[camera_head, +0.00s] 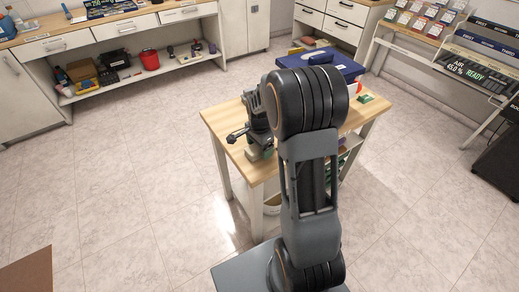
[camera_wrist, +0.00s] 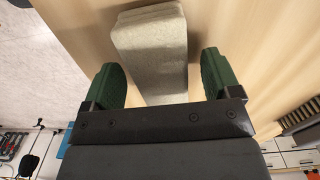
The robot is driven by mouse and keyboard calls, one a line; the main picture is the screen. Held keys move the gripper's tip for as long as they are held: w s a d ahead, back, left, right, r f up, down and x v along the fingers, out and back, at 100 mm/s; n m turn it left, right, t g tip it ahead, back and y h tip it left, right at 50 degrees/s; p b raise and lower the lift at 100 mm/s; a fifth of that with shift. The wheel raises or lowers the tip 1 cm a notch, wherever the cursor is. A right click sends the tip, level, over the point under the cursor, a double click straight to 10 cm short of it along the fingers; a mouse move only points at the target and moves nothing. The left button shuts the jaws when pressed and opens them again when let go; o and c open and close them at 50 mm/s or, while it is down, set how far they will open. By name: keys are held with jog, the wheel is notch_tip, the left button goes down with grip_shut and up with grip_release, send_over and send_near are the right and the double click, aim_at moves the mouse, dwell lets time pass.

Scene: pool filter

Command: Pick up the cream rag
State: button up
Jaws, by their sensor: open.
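The cream rag (camera_wrist: 152,42) shows in the wrist view as a thick, block-like cream piece with a fine, rough texture. It lies on the pale wooden tabletop (camera_wrist: 240,40). My gripper (camera_wrist: 161,64) is open, with one green finger on each side of the rag's near part. A gap shows between the rag and each finger. I cannot tell how far the fingertips are above the wood. The rag's near end is hidden behind the gripper's dark body. In the head view my arm covers much of the table, and the rag is not clear there.
The small wooden-topped table (camera_head: 228,117) stands mid-room, with a blue case (camera_head: 340,66) at its back. A cabinet with shelves (camera_head: 150,75) lines the back left; a display rack (camera_head: 420,45) stands at right. Tiled floor is free left of the table.

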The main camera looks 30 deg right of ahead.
jog(key=shift+f, duration=0.4)
jog(key=shift+c, duration=0.5)
jog(key=c, duration=0.9)
